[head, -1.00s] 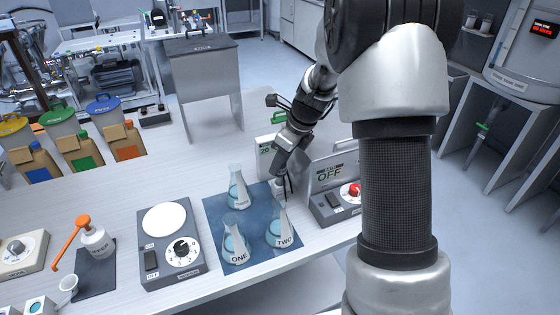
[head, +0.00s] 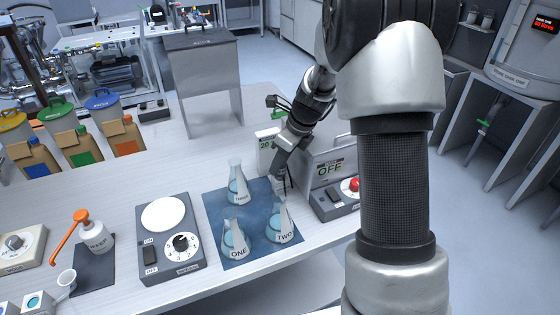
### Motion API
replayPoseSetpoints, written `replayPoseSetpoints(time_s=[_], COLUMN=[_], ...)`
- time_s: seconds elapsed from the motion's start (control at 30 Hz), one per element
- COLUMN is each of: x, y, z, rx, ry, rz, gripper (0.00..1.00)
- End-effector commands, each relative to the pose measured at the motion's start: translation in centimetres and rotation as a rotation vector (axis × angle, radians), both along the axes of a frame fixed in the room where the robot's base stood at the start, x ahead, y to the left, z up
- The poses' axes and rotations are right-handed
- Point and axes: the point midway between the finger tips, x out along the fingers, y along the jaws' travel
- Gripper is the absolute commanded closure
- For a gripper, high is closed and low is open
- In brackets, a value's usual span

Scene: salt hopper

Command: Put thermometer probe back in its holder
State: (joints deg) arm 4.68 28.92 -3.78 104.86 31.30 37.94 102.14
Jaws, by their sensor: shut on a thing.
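My gripper (head: 282,184) points down just above flask TWO (head: 281,228), at the right of the blue mat (head: 240,262). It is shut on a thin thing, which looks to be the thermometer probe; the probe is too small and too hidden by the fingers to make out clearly. I cannot tell whether its tip is inside the flask's neck. A pale box with a "20" display (head: 265,146) stands behind the mat, partly covered by my gripper; it may be the thermometer unit. I cannot make out a holder for the probe.
Flask ONE (head: 235,243) and flask THREE (head: 238,187) stand close by on the mat. A grey box marked OFF with a red knob (head: 355,185) is just right of my gripper. A hotplate (head: 171,245) stands left. My arm hides the bench's right side.

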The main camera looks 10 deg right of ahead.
Motion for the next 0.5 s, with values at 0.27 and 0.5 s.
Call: replayPoseSetpoints(time_s=[0.27,0.5], x=[0.00,0.00], y=[0.00,-0.01], z=[-0.63,-1.10], rx=[0.000,0.000], ry=[0.000,0.000], rz=[0.000,0.000], gripper=[1.00,1.00])
